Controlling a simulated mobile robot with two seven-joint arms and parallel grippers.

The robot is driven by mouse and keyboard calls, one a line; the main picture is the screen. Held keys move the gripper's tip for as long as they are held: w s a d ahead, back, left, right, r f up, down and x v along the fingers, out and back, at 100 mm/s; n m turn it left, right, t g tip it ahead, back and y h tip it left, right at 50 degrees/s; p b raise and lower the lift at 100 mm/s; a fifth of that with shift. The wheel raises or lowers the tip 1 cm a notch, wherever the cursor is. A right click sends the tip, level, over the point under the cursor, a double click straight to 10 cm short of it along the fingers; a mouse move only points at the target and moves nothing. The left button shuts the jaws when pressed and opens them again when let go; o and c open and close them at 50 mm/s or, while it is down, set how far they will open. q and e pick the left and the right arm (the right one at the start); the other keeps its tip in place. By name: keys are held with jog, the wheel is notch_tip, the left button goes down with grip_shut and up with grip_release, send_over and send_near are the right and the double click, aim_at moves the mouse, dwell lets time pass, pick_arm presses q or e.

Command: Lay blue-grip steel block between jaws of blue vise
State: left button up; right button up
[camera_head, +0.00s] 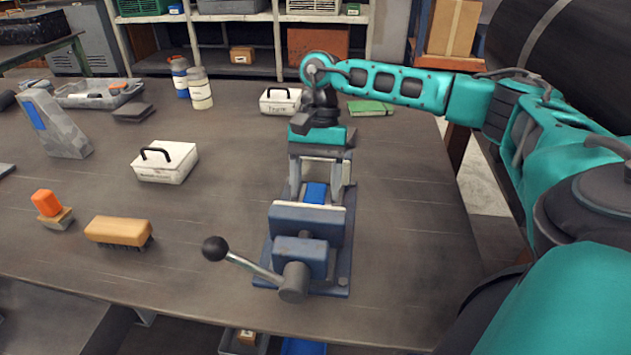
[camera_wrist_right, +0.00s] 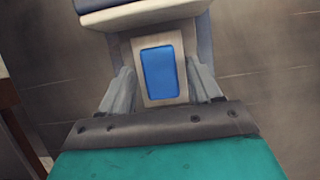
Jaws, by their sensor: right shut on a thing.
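The blue vise (camera_head: 300,248) is on the table near its front edge, with its lever handle and black ball reaching to the left. The steel block (camera_head: 314,193) shows its blue grip patch just behind the front jaw. My right gripper (camera_head: 319,180) points down over the vise and is shut on the block. In the right wrist view the block (camera_wrist_right: 158,76) is between the two fingers (camera_wrist_right: 161,90), beside the vise's pale jaw face (camera_wrist_right: 140,16). Whether the block rests on the vise bed is hidden. My left gripper is not in view.
Two white cases (camera_head: 165,163) (camera_head: 281,101) stand left of and behind the vise. A brush (camera_head: 119,231), an orange-handled stamp (camera_head: 48,205), a grey angled block (camera_head: 55,125) and bottles (camera_head: 200,90) are on the left. The table is clear to the right of the vise.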

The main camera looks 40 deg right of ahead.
jog(key=o, duration=1.5)
jog(key=p+v, duration=0.1)
jog(key=v, duration=1.2)
jog(key=shift+a, duration=0.1)
jog(key=shift+f, duration=0.1)
